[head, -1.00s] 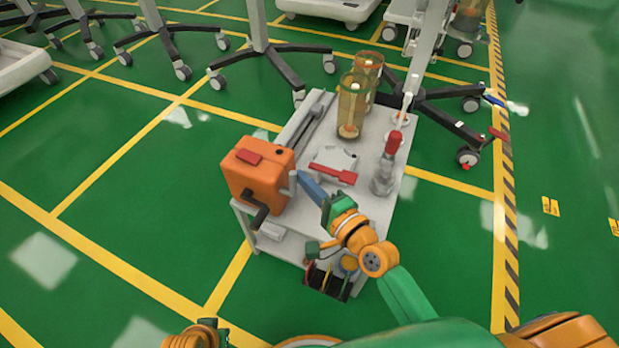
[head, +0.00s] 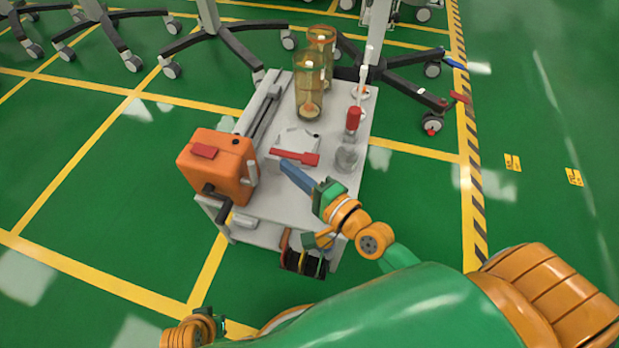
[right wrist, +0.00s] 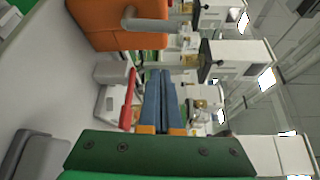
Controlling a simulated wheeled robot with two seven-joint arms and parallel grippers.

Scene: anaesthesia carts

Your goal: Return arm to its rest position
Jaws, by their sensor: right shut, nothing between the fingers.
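My right gripper (head: 285,164) reaches over the white cart top (head: 262,205) in the head view. Its blue fingers are together and nothing is between them. They point toward the orange box (head: 212,165) and show just in front of a red-handled item (head: 297,156). In the right wrist view the closed blue fingers (right wrist: 160,80) extend ahead, with the red handle (right wrist: 128,98) to their left and the orange box (right wrist: 115,25) above.
Amber cylinders (head: 309,85) stand at the cart's back. A red-topped clear bottle (head: 347,150) stands at its right side. Spools (head: 302,258) hang at the cart's front. Wheeled stand bases (head: 225,42) stand behind. Green floor to the left is clear.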

